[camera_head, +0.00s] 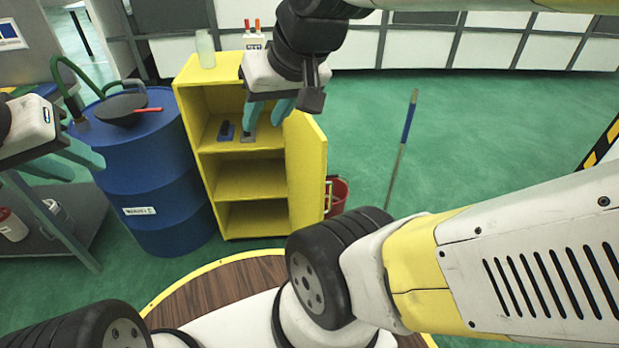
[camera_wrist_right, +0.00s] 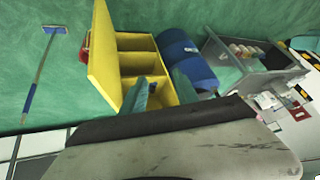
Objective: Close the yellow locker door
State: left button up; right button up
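The yellow locker (camera_head: 192,135) stands on the green floor with its front open, showing shelves. Its yellow door (camera_head: 306,172) is swung open at the right side, with a handle (camera_head: 328,196) near its edge. In the right wrist view the locker (camera_wrist_right: 158,45) appears rotated, with its door (camera_wrist_right: 103,62) standing open on the left. My right gripper (camera_head: 266,112) is open and empty, in front of the locker's upper part, left of the door's top; its fingers also show in the wrist view (camera_wrist_right: 160,92). My left gripper (camera_head: 72,160) is open and empty at the far left.
A blue drum (camera_head: 160,180) with a dark pan (camera_head: 118,108) on top stands left of the locker. A red bucket (camera_head: 338,193) sits behind the door. A grey cart (camera_head: 75,215) is at left.

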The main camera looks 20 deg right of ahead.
aim_at(307, 145)
jog(key=l+u, duration=0.4)
jog(key=l, duration=1.9)
jog(key=k+u, duration=0.1)
jog(key=k, duration=0.65)
